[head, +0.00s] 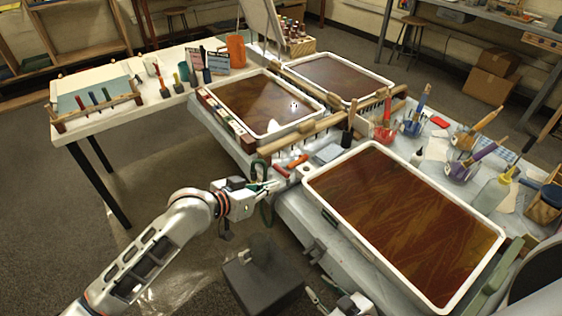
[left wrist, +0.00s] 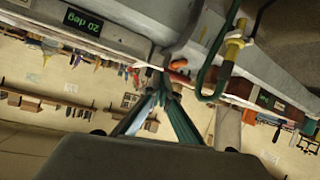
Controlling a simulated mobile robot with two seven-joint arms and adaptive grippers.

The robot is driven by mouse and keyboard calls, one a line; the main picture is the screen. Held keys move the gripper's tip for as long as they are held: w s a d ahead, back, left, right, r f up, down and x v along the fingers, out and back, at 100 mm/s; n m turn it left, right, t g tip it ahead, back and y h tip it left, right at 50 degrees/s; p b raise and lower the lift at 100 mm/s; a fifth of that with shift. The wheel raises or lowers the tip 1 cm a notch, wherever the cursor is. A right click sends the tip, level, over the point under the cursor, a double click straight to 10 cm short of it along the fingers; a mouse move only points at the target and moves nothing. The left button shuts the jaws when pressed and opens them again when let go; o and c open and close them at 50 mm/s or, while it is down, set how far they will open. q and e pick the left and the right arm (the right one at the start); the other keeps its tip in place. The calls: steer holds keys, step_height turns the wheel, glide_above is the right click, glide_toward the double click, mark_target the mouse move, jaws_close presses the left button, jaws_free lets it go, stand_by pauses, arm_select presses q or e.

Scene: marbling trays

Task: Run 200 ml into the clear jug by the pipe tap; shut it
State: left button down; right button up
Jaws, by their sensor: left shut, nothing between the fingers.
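My left gripper (head: 268,187) is shut and empty beside the near end of the work table, close to a green hose loop (head: 261,171). In the left wrist view its fingertips (left wrist: 167,86) meet below an orange-red handle (left wrist: 180,64). A yellow brass fitting with a green hose (left wrist: 234,46), possibly the pipe tap, stands to their right, apart from them. I cannot make out the clear jug for certain; a dim see-through shape (head: 262,250) shows above a dark block. My right gripper (head: 338,300) is partly in view at the bottom edge, its opening unclear.
Wide white trays of brown liquid (head: 405,220) fill the work table, with pots of brushes (head: 465,165) along the right. A white side table (head: 120,115) stands at the left. A dark block (head: 262,285) is below my left gripper. Bare floor lies left of it.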

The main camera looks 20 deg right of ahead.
mark_target(279, 167)
arm_select(q)
steer(key=w+r+m+g+y, duration=0.1)
steer(key=w+r+m, duration=0.1)
steer(key=w+r, duration=0.45)
steer(key=shift+g+y, duration=0.3)
steer(key=b+x, duration=0.1)
steer(key=x, duration=0.7)
steer(key=shift+s+d+f+b, duration=0.1)
steer(key=shift+f+b, duration=0.25)
steer(key=shift+b, duration=0.05)
steer(key=shift+s+a+f, duration=0.15)
steer(key=shift+s+a, duration=0.1)
steer(key=shift+a, duration=0.05)
steer(key=shift+s+a+f, duration=0.1)
steer(key=shift+a+f, duration=0.1)
steer(key=shift+f, duration=0.05)
steer(key=shift+a+f, duration=0.1)
steer(key=shift+f, duration=0.05)
